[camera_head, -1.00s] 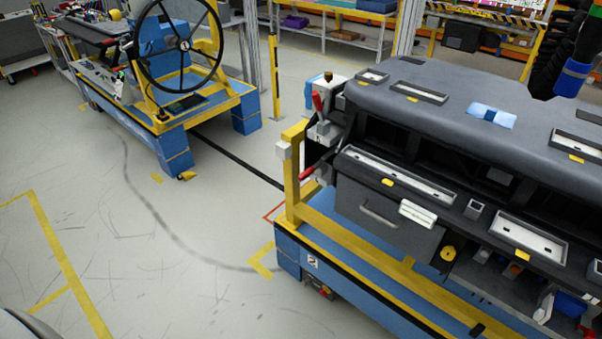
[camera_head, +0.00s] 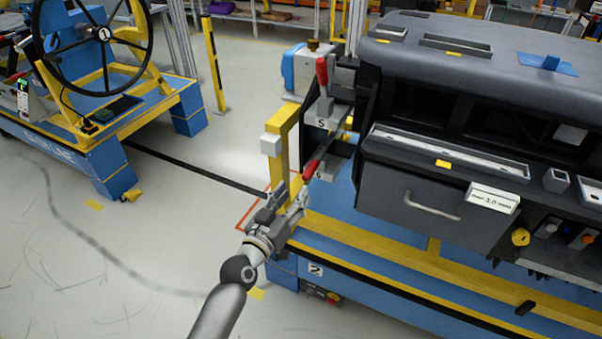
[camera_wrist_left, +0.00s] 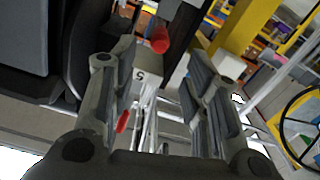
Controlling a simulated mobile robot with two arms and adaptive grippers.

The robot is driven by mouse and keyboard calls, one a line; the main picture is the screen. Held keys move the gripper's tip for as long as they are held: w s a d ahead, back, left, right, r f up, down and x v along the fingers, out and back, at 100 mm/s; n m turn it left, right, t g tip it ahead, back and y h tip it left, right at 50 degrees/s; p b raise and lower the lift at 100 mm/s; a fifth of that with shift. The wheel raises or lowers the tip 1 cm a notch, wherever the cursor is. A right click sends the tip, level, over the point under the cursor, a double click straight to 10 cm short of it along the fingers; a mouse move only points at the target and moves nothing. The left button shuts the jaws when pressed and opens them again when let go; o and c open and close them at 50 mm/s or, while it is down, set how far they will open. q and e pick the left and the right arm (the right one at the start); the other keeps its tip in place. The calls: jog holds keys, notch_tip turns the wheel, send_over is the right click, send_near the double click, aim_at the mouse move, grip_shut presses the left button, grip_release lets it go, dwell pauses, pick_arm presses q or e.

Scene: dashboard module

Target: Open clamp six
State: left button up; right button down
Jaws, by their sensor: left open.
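Two red-handled toggle clamps sit at the left end of the dashboard module (camera_head: 450,60). The upper clamp's red handle (camera_head: 321,70) points up, above a white plate (camera_head: 320,124) with a mark like a 5 or S. The lower clamp's red handle (camera_head: 310,170) slants down toward my left gripper (camera_head: 287,196). I cannot read a six on either. My left gripper is open and empty, just below and left of the lower handle. In the left wrist view a red handle end (camera_wrist_left: 160,40) shows beyond the spread fingers (camera_wrist_left: 165,75), apart from them; another red handle (camera_wrist_left: 122,122) is farther.
A yellow post (camera_head: 282,145) with a white block stands close left of the clamps. The blue and yellow cart frame (camera_head: 370,240) runs below. A steering wheel (camera_head: 100,35) stands on another cart at left.

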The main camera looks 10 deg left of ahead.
aim_at(308, 173)
pick_arm(q)
jog(key=x, duration=0.3)
jog(key=shift+w+d, duration=0.1)
jog(key=shift+d, duration=0.1)
jog(key=x, duration=0.5)
jog(key=shift+w+f+b, duration=0.15)
jog(key=shift+b, duration=0.2)
jog(key=shift+w+d, duration=0.1)
jog(key=shift+w, duration=0.35)
jog(key=c, duration=0.8)
grip_shut()
pick_arm(e)
jog(key=shift+s+d+f, duration=0.15)
jog(key=shift+d+f, duration=0.05)
jog(key=shift+f, duration=0.15)
